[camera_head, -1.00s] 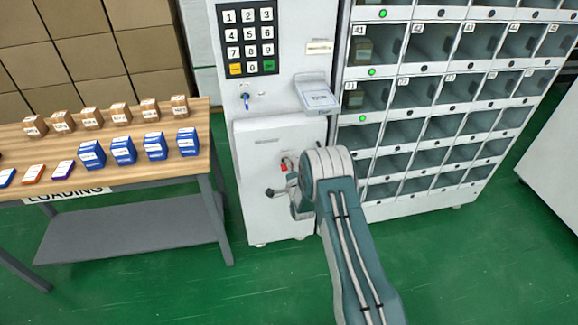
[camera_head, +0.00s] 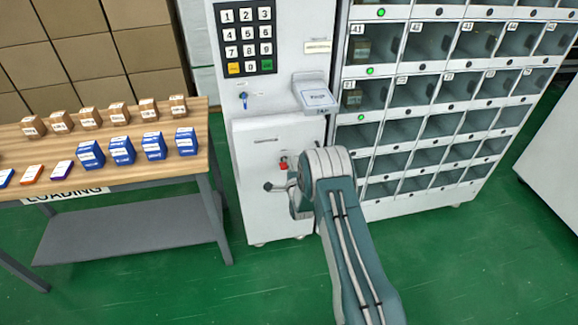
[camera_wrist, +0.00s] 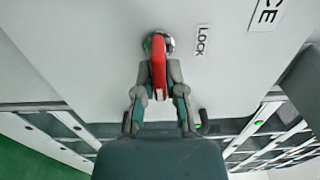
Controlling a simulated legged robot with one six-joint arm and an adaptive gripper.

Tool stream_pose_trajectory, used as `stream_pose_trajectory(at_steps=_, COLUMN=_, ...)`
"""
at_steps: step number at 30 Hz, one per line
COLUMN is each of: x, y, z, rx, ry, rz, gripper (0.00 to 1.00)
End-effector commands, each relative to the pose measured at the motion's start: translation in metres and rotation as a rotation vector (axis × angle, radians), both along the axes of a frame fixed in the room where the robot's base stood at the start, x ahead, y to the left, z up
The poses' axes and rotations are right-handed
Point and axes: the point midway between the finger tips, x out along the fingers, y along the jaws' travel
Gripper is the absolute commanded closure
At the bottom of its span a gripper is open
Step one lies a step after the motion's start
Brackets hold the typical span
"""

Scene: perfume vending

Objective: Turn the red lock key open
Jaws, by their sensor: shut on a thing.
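The red lock key (camera_head: 283,164) sits in the white front of the vending machine's left cabinet, below the keypad. In the wrist view the red key (camera_wrist: 158,66) stands out from a round metal lock (camera_wrist: 157,43), with its long side running up and down the picture. The word "Lock" is printed beside it. My gripper (camera_wrist: 158,84) is shut on the key, one finger on each side of it. In the head view my arm hides most of my gripper (camera_head: 290,174).
A dark handle (camera_head: 274,186) is on the cabinet just below the key. A blue key (camera_head: 243,99) is under the keypad (camera_head: 245,38). The locker grid (camera_head: 430,110) stands to the right. A wooden table (camera_head: 110,138) with boxes stands to the left.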

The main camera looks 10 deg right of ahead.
Motion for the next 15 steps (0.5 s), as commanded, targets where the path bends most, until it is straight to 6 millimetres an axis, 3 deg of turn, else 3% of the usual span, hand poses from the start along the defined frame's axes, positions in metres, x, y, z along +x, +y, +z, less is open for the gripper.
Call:
stream_pose_trajectory(at_steps=4, x=-0.0024, y=0.0009, z=-0.0059, rx=0.001, ry=0.015, rz=0.001, gripper=1.00)
stream_pose_trajectory(at_steps=6, x=-0.0025, y=0.0010, z=-0.0060, rx=0.001, ry=0.015, rz=0.002, gripper=0.59)
stream_pose_trajectory(at_steps=7, x=-0.0024, y=0.0011, z=-0.0058, rx=0.001, ry=0.014, rz=0.002, gripper=0.51)
stream_pose_trajectory(at_steps=15, x=-0.0019, y=0.0008, z=-0.0025, rx=0.000, ry=0.007, rz=0.002, gripper=0.51)
